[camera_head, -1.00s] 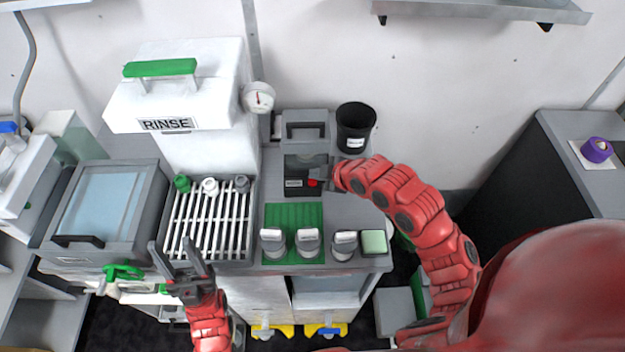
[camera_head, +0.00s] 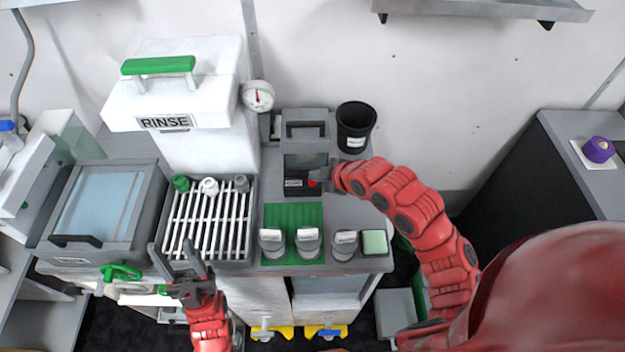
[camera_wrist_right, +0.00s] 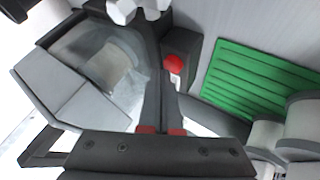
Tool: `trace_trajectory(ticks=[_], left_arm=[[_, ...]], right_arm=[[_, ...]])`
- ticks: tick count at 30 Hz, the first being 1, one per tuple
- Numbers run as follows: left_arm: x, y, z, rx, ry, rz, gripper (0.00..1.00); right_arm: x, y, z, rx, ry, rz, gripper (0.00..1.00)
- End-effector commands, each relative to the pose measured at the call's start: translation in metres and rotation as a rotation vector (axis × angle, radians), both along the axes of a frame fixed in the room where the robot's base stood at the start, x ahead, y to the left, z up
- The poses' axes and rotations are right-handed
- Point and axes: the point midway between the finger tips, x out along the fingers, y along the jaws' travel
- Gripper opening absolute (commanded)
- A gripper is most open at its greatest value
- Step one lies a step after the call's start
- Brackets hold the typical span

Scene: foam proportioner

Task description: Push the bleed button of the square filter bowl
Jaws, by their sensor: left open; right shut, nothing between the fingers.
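The filter unit (camera_head: 305,150) is a dark grey housing with a handle on top and a translucent bowl, which also shows in the right wrist view (camera_wrist_right: 100,65). The red button (camera_head: 313,183) is on a dark block at its lower front; it also shows in the right wrist view (camera_wrist_right: 179,66). My right gripper (camera_head: 319,179) is shut and empty. Its fingertips (camera_wrist_right: 160,75) are right beside the red button; I cannot tell whether they touch it. My left gripper (camera_head: 180,255) is open and empty, in front of the slatted rack.
A black cup (camera_head: 355,128) stands behind my right gripper. A green ribbed mat (camera_head: 293,218) lies in front of the unit, with several white-topped pieces along the counter's front edge. A slatted rack (camera_head: 208,225) and a white RINSE container (camera_head: 185,90) are to the left.

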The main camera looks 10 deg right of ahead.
Motion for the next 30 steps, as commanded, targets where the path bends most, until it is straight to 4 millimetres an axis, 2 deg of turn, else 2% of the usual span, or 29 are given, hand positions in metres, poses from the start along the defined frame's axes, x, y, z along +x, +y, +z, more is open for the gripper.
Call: trace_trajectory(ticks=[30], left_arm=[[0.0,0.0,-0.0079,0.0,0.0,0.0,0.5]], right_arm=[[-0.0001,-0.0002,-0.0085,-0.001,0.001,0.0,0.0]])
